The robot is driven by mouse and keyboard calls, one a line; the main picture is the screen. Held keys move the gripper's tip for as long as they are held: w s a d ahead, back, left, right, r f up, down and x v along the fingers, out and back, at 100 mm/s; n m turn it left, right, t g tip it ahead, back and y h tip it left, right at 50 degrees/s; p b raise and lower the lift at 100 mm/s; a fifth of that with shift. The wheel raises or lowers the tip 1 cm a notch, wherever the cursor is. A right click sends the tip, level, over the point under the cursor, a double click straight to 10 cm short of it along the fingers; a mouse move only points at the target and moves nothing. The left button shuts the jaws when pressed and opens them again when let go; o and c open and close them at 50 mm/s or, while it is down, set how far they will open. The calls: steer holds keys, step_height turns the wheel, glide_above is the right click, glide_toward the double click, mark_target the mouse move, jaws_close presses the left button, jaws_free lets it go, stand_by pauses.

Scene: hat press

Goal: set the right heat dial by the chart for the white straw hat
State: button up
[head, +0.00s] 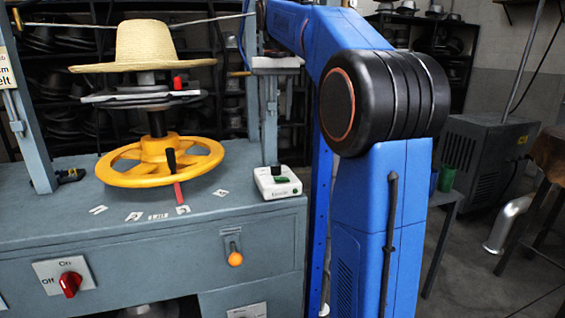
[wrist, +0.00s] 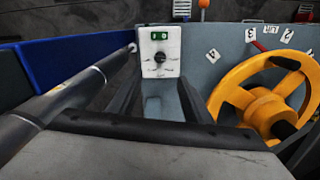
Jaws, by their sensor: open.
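A pale straw hat (head: 146,45) sits on the press above a yellow handwheel (head: 160,162). A white control box (head: 278,182) with a green part stands on the bench to the right of the wheel. In the wrist view the box (wrist: 160,70) faces me, with a black round dial (wrist: 160,58) below a green switch; its scale marks are too small to read. My gripper (wrist: 160,100) is open and empty, its two dark fingers on either side below the box, apart from the dial.
A sign (head: 10,85) is cut off at the left edge, only word ends showing. A red on/off switch (head: 70,284) and an orange-knobbed lever (head: 235,258) are on the bench front. The yellow wheel (wrist: 262,100) is close on the right in the wrist view.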

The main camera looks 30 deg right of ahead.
mark_target(275, 166)
step_height(275, 166, down, 16)
steer(key=shift+a+f, duration=0.1)
steer(key=shift+f, duration=0.15)
stand_by(0.3)
steer(key=c, duration=1.1)
steer(key=shift+o, duration=0.2)
steer(key=m, duration=0.4)
steer(key=shift+w+a+m, duration=0.1)
steer(key=shift+m, duration=1.8)
